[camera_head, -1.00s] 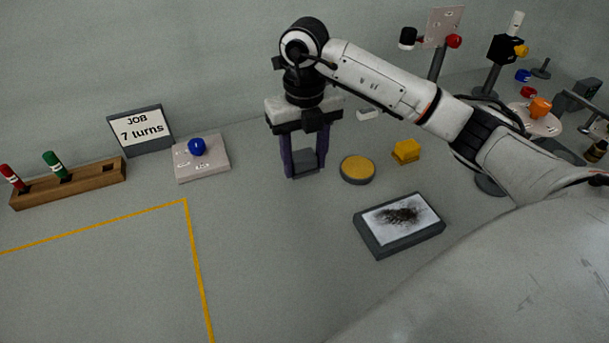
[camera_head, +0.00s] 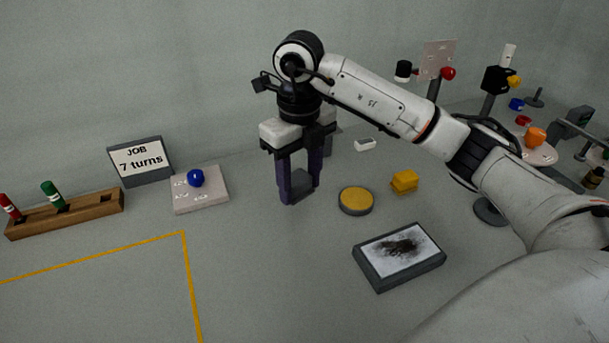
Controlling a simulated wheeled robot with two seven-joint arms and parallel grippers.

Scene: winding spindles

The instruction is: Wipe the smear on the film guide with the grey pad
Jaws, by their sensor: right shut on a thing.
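The film guide (camera_head: 379,263) is a dark, low slab with a pale top, lying at centre right. A black, feathery smear (camera_head: 408,245) covers the middle of that top. My right gripper (camera_head: 301,186) points down, behind and to the left of the film guide. Its dark purple fingers are shut on a dark grey block, the grey pad (camera_head: 303,184), which is partly hidden by the fingers. The pad is apart from the smear; I cannot tell whether it clears the table. My left gripper is not in view.
A yellow-topped round disc (camera_head: 355,200) and a yellow block (camera_head: 404,182) lie between gripper and right-hand stands. The front middle is clear.

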